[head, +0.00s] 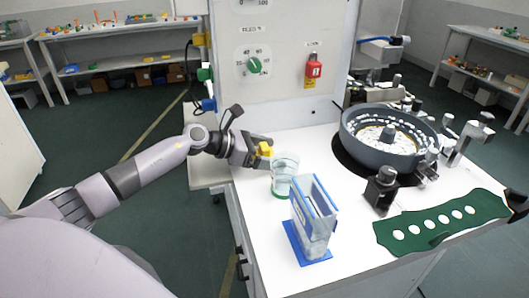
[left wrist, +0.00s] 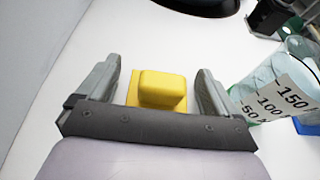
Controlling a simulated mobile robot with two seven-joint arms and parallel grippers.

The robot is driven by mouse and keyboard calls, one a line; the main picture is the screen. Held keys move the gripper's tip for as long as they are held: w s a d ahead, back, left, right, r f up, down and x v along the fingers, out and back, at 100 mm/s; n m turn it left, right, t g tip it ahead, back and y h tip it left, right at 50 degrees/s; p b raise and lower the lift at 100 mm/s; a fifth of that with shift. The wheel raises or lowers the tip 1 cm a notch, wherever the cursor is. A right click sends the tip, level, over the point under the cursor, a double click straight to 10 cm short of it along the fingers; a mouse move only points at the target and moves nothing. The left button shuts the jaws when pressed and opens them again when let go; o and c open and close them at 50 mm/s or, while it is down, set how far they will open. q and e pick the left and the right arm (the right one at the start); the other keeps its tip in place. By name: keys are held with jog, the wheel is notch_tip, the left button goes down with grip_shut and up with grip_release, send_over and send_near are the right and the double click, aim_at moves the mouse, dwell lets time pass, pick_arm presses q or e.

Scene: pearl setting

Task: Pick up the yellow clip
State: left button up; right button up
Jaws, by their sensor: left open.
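The yellow clip (head: 266,149) is a small blocky piece near the table's left edge, beside the beaker. In the left wrist view the yellow clip (left wrist: 162,90) lies between the two fingers, with a raised block on a flatter base. My left gripper (head: 261,152) is open, with one finger on each side of the clip. The left gripper (left wrist: 158,72) shows a gap between each finger and the clip in the wrist view. The clip's lower edge is partly hidden by the gripper's body. My right gripper cannot be made out.
A clear beaker (head: 284,175) stands just right of the left gripper; it also shows in the left wrist view (left wrist: 272,85). A blue-framed holder (head: 314,220) stands in front. A round grey bowl machine (head: 378,150) and a green strip with holes (head: 440,228) are right.

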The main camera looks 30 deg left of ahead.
pick_arm(q)
jog(key=c, duration=1)
jog(key=shift+r, duration=0.1)
